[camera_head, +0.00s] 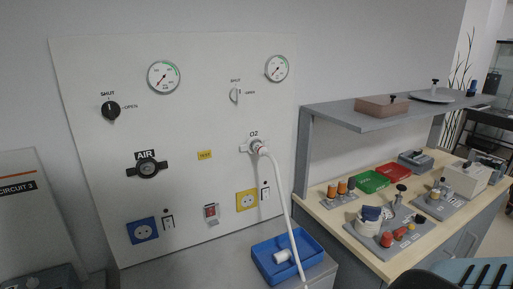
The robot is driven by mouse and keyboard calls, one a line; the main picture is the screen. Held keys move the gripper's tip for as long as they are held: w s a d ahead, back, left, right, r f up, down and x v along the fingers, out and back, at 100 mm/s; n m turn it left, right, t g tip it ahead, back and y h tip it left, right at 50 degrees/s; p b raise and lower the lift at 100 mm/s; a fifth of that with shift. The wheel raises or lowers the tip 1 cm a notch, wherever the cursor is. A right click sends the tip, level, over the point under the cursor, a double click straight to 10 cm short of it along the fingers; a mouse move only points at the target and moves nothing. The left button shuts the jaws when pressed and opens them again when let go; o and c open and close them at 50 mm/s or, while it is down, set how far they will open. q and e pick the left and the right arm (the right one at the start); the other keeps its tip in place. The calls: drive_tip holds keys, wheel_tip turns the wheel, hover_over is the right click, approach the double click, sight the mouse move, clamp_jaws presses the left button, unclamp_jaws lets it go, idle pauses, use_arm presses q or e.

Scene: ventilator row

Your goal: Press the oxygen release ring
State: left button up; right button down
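The oxygen outlet, labelled O2 (254,134), is on the right half of the white wall panel (205,100). A round release ring (257,146) sits around its port. The hose end covers part of the ring, and I cannot tell whether the ring is pressed in. Neither of my grippers shows in the head view.
The AIR outlet (148,167) is at left on the panel, with gauges and valve knobs above. A blue tray (265,266) holding a white piece stands below the panel. At right, a wooden-topped bench (330,212) carries several fixtures under a grey shelf (365,118).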

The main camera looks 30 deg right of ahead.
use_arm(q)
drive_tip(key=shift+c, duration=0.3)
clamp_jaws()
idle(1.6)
